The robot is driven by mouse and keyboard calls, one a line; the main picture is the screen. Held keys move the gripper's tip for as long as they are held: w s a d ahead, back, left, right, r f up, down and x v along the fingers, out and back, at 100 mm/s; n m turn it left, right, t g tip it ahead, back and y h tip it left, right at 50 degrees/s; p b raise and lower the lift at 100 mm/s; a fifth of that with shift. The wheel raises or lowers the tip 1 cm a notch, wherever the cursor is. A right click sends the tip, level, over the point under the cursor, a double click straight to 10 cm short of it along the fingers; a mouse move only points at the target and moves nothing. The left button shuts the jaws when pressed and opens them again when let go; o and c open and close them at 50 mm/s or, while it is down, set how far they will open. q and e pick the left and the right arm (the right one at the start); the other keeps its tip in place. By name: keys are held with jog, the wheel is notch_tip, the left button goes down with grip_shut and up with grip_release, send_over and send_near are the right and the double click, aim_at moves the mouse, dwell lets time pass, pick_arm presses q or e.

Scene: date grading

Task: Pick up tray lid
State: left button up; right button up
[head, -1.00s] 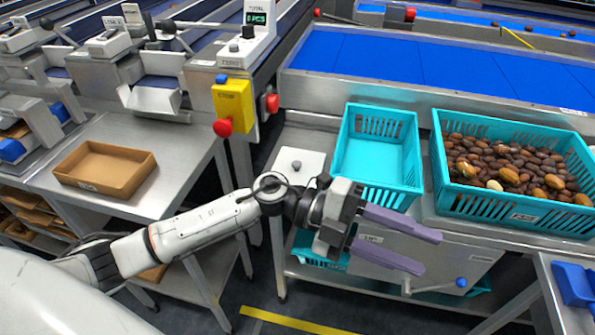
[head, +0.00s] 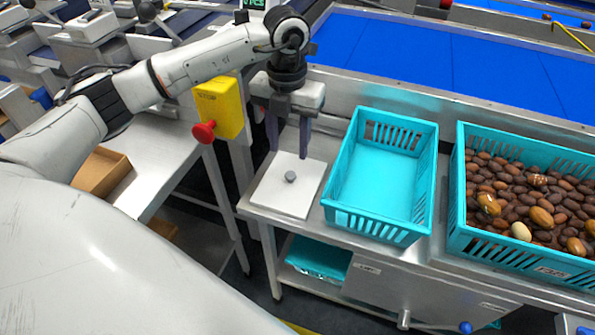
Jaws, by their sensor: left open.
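The tray lid (head: 277,199) is a flat white plate with a small grey knob (head: 291,176) near its middle. It lies on the left end of the steel bench, left of the empty teal crate (head: 341,182). My left gripper (head: 288,150) points down over the back edge of the lid, behind the knob. Its two purple fingers are apart with nothing between them. I cannot tell exactly how high the fingertips are above the lid. My right gripper is not in view.
A teal crate of dates (head: 457,190) stands at the right. A yellow stop box (head: 219,108) with a red button stands left of my left gripper. A cardboard tray (head: 110,178) lies on the left table. A blue belt (head: 430,65) runs behind the bench.

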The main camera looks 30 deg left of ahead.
aim_at(290, 174)
pick_arm(q)
jog(key=shift+s+f, duration=0.25)
jog(key=shift+f, duration=0.8)
jog(key=f, duration=0.3)
jog(key=f+p, duration=0.1)
jog(key=f, duration=0.1)
jog(key=shift+w+d+f, duration=0.1)
jog(key=shift+d+f, duration=0.15)
jog(key=shift+f, duration=0.1)
jog(key=shift+c, duration=0.3)
grip_shut()
